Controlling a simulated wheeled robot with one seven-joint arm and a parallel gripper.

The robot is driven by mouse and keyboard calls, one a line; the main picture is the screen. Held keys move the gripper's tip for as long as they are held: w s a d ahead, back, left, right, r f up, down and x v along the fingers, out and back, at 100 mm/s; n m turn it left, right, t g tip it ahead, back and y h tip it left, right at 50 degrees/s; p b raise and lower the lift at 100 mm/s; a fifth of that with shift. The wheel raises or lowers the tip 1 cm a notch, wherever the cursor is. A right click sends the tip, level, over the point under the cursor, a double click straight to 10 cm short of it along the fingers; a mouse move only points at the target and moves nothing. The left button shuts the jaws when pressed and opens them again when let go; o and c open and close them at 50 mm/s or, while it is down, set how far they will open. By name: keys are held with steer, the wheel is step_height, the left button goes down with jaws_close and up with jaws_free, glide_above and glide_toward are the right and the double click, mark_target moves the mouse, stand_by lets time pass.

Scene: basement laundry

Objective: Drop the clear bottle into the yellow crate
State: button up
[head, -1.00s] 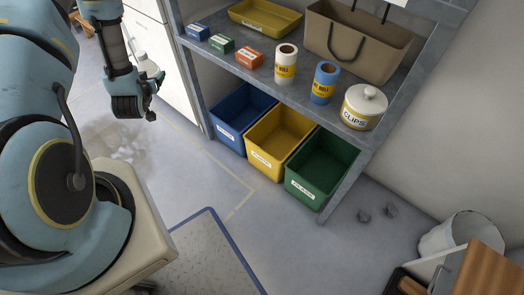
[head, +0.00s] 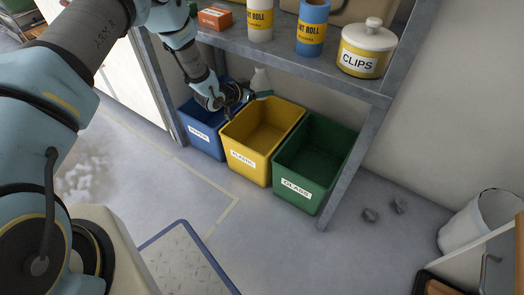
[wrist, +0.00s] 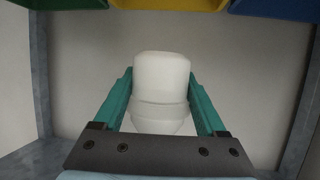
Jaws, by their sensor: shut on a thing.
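The clear bottle (head: 260,78) looks whitish and shows just above the back left of the yellow crate in the head view. My gripper (head: 252,95) is shut on it. In the wrist view the bottle (wrist: 161,85) sits between the two teal fingers, its wide end toward the top of the picture. The yellow crate (head: 257,171), with a label reading PLASTIC, stands on the floor under the shelf, between the blue and green crates. Its inside looks empty. In the wrist view its edge (wrist: 170,4) shows at the top, apart from the bottle.
The blue crate (head: 204,143) is left of the yellow one and the green crate (head: 300,193) right. The shelf (head: 345,84) hangs low above, carrying rolls and a CLIPS jar (head: 368,48). A shelf post (head: 355,155) stands right of the green crate.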

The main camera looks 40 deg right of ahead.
steer(key=shift+s+d+f+m+g+b, duration=0.2)
steer(key=shift+s+d+f, duration=0.15)
steer(key=shift+s+d, duration=0.2)
steer(key=shift+s+d+f+m+g+b, duration=0.1)
steer(key=shift+s+d+f+g+b, duration=0.1)
steer(key=shift+s+d+f, duration=0.25)
step_height(320, 180, down, 6)
steer(key=b, duration=0.4)
steer(key=shift+r, duration=0.2)
steer(key=o, duration=1.3)
steer(key=p+v, duration=0.3)
steer(key=v, duration=0.7)
steer(key=shift+a+r, duration=0.1)
steer(key=shift+a, duration=0.25)
